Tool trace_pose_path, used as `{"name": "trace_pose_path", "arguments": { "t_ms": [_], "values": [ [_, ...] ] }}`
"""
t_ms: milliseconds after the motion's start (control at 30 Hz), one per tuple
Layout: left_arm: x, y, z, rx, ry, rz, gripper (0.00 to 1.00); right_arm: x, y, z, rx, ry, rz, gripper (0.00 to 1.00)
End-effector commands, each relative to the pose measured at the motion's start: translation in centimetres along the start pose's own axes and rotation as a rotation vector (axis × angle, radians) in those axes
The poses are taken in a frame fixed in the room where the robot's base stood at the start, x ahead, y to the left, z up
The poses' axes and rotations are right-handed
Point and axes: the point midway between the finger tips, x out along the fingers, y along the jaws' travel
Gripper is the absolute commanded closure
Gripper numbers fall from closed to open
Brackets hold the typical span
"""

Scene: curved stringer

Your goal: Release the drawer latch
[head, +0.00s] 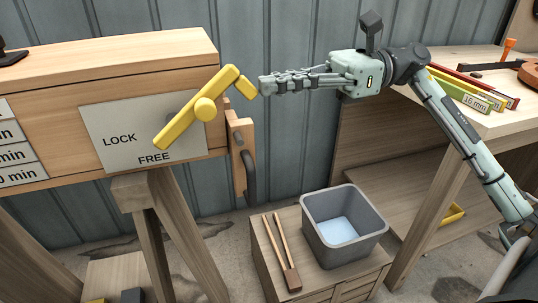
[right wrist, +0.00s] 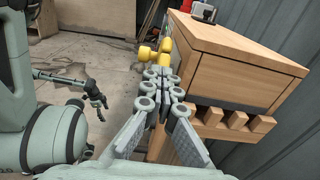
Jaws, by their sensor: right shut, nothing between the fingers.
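A yellow latch lever (head: 200,110) with a round hub sits on a pale plate (head: 100,135) marked LOCK and FREE, on the side of a wooden cabinet (head: 120,55). The lever slants from lower left, near FREE, to upper right, where a short yellow end piece (head: 246,88) shows. My right gripper (head: 264,85) is shut and empty, its fingertips close beside that end piece; contact cannot be told. In the right wrist view the fingertips (right wrist: 163,72) point at the yellow latch (right wrist: 148,53). My left gripper (right wrist: 98,98) shows small there, its jaws unclear.
A wooden piece with a dark handle (head: 249,175) stands out from the cabinet's right end. Below are a grey bin (head: 345,250) and wooden tongs (head: 283,255) on a low cabinet. A bench (head: 500,120) with coloured bars (head: 470,90) stands right.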

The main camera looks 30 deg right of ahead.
Motion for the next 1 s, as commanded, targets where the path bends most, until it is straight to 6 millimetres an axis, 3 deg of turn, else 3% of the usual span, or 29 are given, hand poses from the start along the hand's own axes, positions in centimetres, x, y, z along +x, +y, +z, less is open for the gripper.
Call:
{"name": "trace_pose_path", "arguments": {
  "t_ms": [400, 1000],
  "values": [
    [-1.1, -0.1, -0.5, -0.006, 0.008, -0.003, 0.27, 1.4, 0.0, 3.3, -0.001, -0.005, 0.002, 1.00],
    [-1.2, -0.4, 0.5, -0.004, -0.009, -0.009, 0.27, 1.7, 0.0, 3.9, 0.002, -0.006, 0.002, 1.00]
  ]
}}
